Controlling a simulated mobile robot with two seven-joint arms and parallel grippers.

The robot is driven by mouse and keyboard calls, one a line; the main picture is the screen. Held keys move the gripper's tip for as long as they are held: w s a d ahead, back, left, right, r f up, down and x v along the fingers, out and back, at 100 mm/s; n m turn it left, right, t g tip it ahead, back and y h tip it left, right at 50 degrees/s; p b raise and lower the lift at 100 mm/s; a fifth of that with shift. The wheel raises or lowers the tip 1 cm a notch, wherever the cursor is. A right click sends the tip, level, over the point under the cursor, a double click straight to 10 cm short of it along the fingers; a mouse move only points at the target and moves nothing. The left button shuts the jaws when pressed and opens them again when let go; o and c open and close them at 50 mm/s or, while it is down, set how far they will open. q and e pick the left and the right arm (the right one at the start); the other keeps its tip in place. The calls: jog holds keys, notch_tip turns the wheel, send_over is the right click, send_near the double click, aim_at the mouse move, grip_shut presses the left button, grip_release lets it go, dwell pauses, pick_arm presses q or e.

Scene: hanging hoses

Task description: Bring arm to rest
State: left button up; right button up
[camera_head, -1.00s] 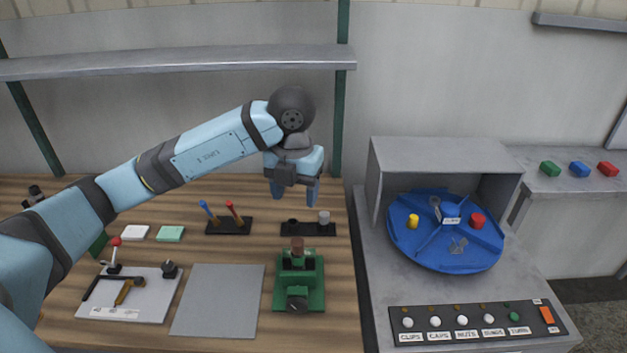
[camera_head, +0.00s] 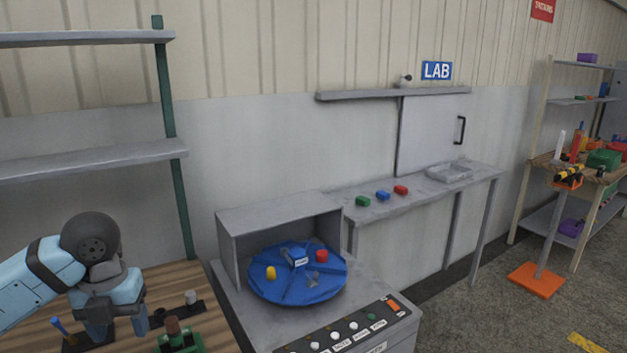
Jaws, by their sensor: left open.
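My left arm comes in from the lower left, over the wooden bench. My left gripper (camera_head: 119,328) points down with its two fingers apart and nothing between them. It hangs over the bench near a black holder (camera_head: 178,313) and a green fixture (camera_head: 180,342). My right arm and gripper are not in view.
A grey cabinet (camera_head: 230,222) holds a blue turntable (camera_head: 296,291) with a yellow and a red piece. A button panel (camera_head: 345,334) is in front. Green, blue and red blocks lie on a grey side shelf (camera_head: 430,194). An orange-based stand (camera_head: 536,280) is at right.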

pick_arm(q)
jog(key=s+d+f+n+t+h, duration=0.15)
jog(key=s+d+h, duration=0.25)
jog(key=d+h, duration=0.7)
jog(key=s+d+f+n+t+h, duration=0.1)
jog(key=s+d+f+n+h, duration=0.2)
jog(key=d+h, duration=0.75)
jog(key=a+f+n+t+y, duration=0.3)
jog(key=f+n+t+y, duration=0.35)
jog(key=n, duration=0.35)
jog(key=a+f+n+t+y, duration=0.3)
jog(key=f+n+t+y, duration=0.4)
jog(key=n, duration=0.4)
jog(key=s+a+f+n+g+y, duration=0.2)
jog(key=s+f, duration=0.3)
jog(key=f, duration=0.2)
jog(key=s+a+f+n+g+y, duration=0.1)
jog(key=s+f+n+g+y, duration=0.15)
jog(key=s+f, duration=0.4)
notch_tip(320, 180, up, 9)
jog(key=p, duration=1.3)
jog(key=shift+s+a, duration=0.25)
jog(key=shift+a, duration=0.2)
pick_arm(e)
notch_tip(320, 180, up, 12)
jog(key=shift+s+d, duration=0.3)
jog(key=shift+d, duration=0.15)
